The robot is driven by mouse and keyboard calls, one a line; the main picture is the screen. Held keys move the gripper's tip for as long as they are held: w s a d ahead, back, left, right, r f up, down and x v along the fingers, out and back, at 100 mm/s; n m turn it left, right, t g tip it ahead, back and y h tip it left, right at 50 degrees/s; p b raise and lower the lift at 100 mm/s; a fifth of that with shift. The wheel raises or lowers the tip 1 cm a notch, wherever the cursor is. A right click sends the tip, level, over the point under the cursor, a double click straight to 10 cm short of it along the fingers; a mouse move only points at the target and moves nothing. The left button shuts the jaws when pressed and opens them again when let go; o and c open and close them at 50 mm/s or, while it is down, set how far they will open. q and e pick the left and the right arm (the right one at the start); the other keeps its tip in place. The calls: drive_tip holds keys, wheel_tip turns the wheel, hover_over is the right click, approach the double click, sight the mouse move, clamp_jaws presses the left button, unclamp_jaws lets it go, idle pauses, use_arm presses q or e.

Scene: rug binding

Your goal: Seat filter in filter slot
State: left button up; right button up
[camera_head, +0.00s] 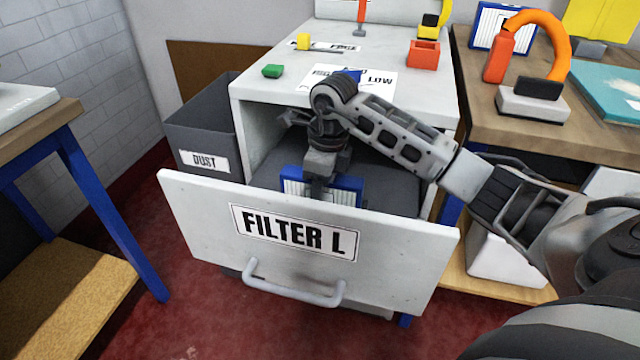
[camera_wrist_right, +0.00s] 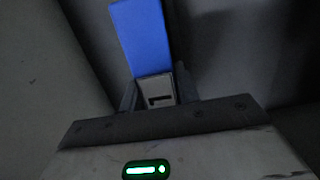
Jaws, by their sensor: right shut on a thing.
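The filter (camera_head: 347,184) has a blue frame and white pleats. It stands inside the open drawer, behind the drawer front (camera_head: 200,215) labelled "FILTER L". My right gripper (camera_head: 318,186) is shut on the filter and reaches down into the drawer from above. In the right wrist view the blue frame of the filter (camera_wrist_right: 140,38) rises beyond the fingers (camera_wrist_right: 157,92), with a pale marked piece between them. The filter's lower part is hidden behind the drawer front, and I cannot tell whether it touches a slot. My left gripper is not in view.
A grey "DUST" bin (camera_head: 205,135) stands left of the white cabinet (camera_head: 290,85). Small coloured blocks and a red holder (camera_head: 422,53) are on the cabinet top. A wooden bench (camera_head: 480,75) with an orange-handled tool (camera_head: 540,40) and another blue-framed panel (camera_head: 492,25) is at right.

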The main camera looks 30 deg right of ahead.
drive_tip(key=shift+f, duration=0.15)
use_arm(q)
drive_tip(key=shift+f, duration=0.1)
use_arm(e)
drive_tip(key=o, duration=1)
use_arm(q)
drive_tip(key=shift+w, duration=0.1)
use_arm(e)
drive_tip(key=shift+o, duration=0.2)
drive_tip(key=r, duration=0.3)
drive_tip(key=r+p, duration=0.1)
drive_tip(key=r, duration=0.3)
drive_tip(key=s+d+r, duration=0.1)
drive_tip(key=r, duration=0.3)
drive_tip(key=shift+r+p, duration=0.25)
drive_tip(key=shift+p, duration=0.1)
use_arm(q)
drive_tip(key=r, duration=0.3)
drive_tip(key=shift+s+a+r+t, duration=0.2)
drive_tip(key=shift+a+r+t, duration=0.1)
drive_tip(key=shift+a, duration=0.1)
use_arm(e)
drive_tip(key=shift+r, duration=0.45)
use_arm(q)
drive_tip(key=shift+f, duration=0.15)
